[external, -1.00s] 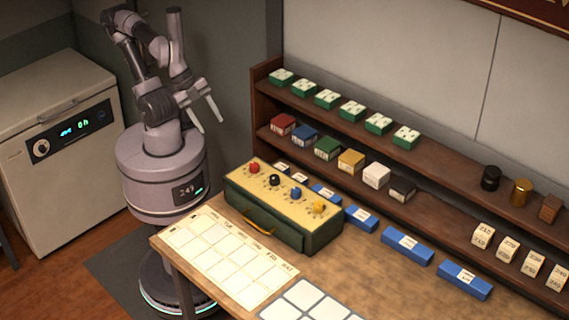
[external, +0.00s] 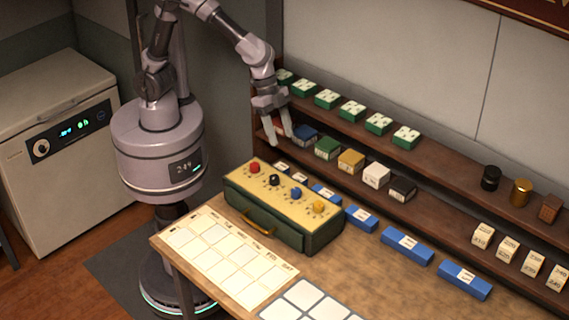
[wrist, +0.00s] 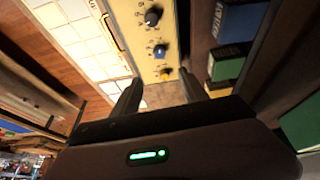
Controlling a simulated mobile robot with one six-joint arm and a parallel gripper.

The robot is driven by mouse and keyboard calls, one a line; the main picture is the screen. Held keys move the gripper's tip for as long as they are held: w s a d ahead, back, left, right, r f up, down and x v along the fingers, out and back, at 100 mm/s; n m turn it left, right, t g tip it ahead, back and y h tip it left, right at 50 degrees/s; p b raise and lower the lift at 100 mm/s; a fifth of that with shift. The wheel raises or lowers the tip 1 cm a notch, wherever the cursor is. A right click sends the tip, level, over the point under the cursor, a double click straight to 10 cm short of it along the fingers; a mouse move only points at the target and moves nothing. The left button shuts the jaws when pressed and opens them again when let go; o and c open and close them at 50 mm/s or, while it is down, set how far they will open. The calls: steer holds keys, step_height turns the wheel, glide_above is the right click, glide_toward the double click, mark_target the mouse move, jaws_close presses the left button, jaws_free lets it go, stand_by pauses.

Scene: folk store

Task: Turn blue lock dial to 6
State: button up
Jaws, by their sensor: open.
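The blue lock dial (external: 296,193) is on the yellow top panel of a green lock box (external: 290,232), between a black dial (external: 274,180) and a yellow dial (external: 318,207). A red dial (external: 254,167) is at the panel's left end. In the wrist view the blue dial (wrist: 160,50) shows beyond my fingertips; its number setting is too small to read. My gripper (external: 281,142) is open and empty, fingers pointing down, above and behind the box, in front of the shelf. It touches no dial. My gripper's fingers also show in the wrist view (wrist: 160,84).
A two-tier shelf (external: 440,175) with small coloured boxes runs behind the table, close to my gripper. Blue blocks (external: 407,245) lie along the table's back. A white grid sheet (external: 228,255) lies in front of the box.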

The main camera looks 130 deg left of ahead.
mark_target(296, 190)
steer(key=b+x, duration=0.4)
steer(key=x, duration=1.4)
steer(key=shift+c, duration=0.3)
steer(key=shift+s, duration=0.1)
jaws_close()
